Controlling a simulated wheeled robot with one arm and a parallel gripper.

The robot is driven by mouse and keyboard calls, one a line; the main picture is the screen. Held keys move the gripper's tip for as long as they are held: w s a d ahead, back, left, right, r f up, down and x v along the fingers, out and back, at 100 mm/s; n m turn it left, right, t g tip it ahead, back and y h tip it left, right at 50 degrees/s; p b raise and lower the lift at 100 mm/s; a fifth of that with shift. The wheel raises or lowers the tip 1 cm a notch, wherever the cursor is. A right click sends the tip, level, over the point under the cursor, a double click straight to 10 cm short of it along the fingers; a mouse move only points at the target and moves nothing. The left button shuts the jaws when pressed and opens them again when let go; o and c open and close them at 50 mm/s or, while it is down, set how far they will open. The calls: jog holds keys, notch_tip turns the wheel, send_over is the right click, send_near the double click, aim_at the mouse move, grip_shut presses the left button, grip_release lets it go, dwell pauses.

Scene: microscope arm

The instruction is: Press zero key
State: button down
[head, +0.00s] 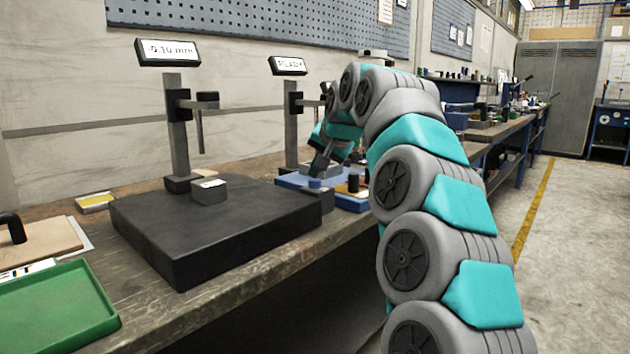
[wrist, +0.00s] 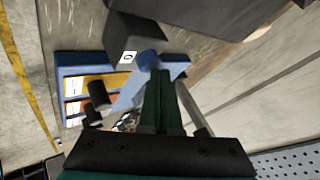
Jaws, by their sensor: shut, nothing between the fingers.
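The zero key is a blue round button (head: 315,183) on top of a small dark box (head: 326,197) at the right corner of the black plate (head: 215,228). In the wrist view the blue key (wrist: 147,58) shows beside a white label marked "0" (wrist: 128,57). My gripper (head: 318,167) is shut and empty, pointing down just above the key. In the wrist view the fingertips (wrist: 157,72) are right by the key and partly cover it. I cannot tell whether they touch it. A display (head: 167,52) on the stand reads -0.10 mm.
A second display (head: 288,66) reads READY. A blue tray (head: 290,181) lies behind the key. A green tray (head: 55,308) is at the front left.

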aim_at(316, 181)
jog(key=shift+f, duration=0.25)
dwell(0.4)
jog(key=shift+r+p, duration=0.7)
jog(key=shift+r, duration=0.3)
jog(key=shift+w+r+p, duration=0.1)
jog(key=shift+r+p, duration=1.2)
jog(key=shift+r, duration=1.2)
jog(key=shift+f, duration=0.1)
